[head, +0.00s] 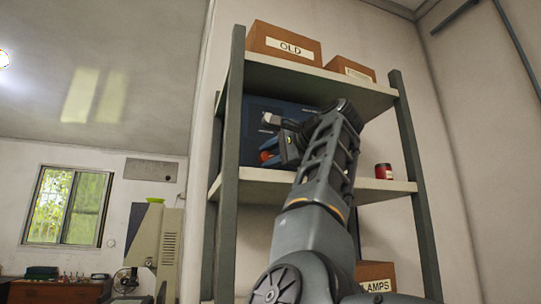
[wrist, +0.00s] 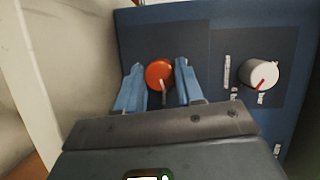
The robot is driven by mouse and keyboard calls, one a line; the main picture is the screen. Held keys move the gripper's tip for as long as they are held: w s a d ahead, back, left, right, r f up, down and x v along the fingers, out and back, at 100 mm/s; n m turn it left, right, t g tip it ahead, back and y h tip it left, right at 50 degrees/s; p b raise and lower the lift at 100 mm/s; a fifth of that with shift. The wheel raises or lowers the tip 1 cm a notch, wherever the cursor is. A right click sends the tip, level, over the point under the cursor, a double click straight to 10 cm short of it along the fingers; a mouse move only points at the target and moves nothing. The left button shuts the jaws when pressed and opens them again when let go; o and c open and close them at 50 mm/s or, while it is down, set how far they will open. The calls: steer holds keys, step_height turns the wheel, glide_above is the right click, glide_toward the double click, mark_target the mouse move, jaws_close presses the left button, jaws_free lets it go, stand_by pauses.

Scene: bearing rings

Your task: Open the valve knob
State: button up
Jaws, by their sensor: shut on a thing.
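A dark blue panel box (head: 252,112) stands on the shelf in the head view and fills the back of the wrist view (wrist: 196,42). An orange-red round knob (wrist: 159,74) with a pale pointer mark sits on its face. My gripper (wrist: 160,68) has its two blue fingers on either side of this knob and is shut on it. The pointer mark points downward, slightly to the right, in the wrist view. In the head view my gripper (head: 275,150) is at the box's front, and my arm hides part of the box.
A white knob (wrist: 259,74) with a red mark sits right of the orange one. A red can (head: 383,171) is on the same shelf, right of my arm. A box labelled OLD (head: 284,42) is above.

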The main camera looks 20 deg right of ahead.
steer(key=shift+d+f+m+t, duration=0.1)
steer(key=shift+f+m+t, duration=0.15)
steer(key=shift+m, duration=0.55)
steer(key=o, duration=1)
steer(key=shift+r, duration=0.1)
steer(key=shift+o, duration=0.2)
steer(key=b+v, duration=0.3)
steer(key=v, duration=0.4)
steer(key=shift+s+d, duration=0.2)
steer(key=shift+s, duration=0.15)
